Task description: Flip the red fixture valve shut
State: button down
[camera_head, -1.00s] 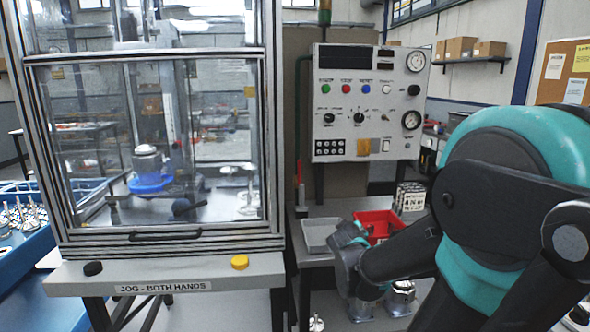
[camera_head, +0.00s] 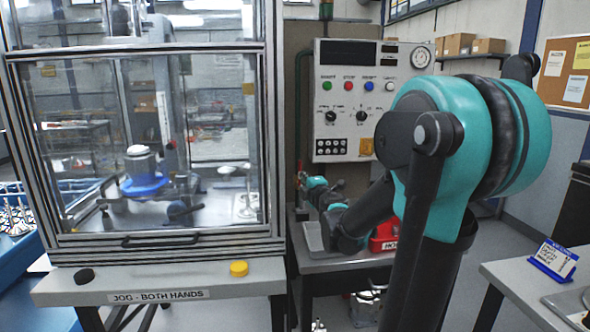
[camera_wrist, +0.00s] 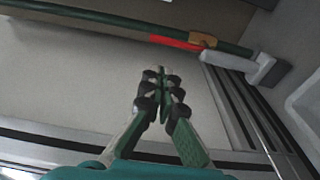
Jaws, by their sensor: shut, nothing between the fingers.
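The red valve lever (camera_wrist: 174,42) shows in the wrist view. It lies roughly along a dark green pipe (camera_wrist: 100,19), next to a brass-coloured valve body (camera_wrist: 203,40). My gripper (camera_wrist: 161,80) is shut and empty, with its fingertips below and a little left of the lever in that view. A gap shows between fingertips and lever in the picture; the depth between them is hard to tell.
The glazed press enclosure (camera_head: 150,242) stands left of my arm. A control panel (camera_head: 345,100) is behind it. A grey bin (camera_head: 313,240) and a red bin (camera_head: 384,236) sit on the bench below. A grey block (camera_wrist: 262,70) is near the valve.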

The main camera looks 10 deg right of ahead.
jog(key=w+a, duration=0.1)
jog(key=w, duration=0.9)
jog(key=shift+a, duration=0.15)
jog(key=shift+s, duration=0.1)
dwell(0.4)
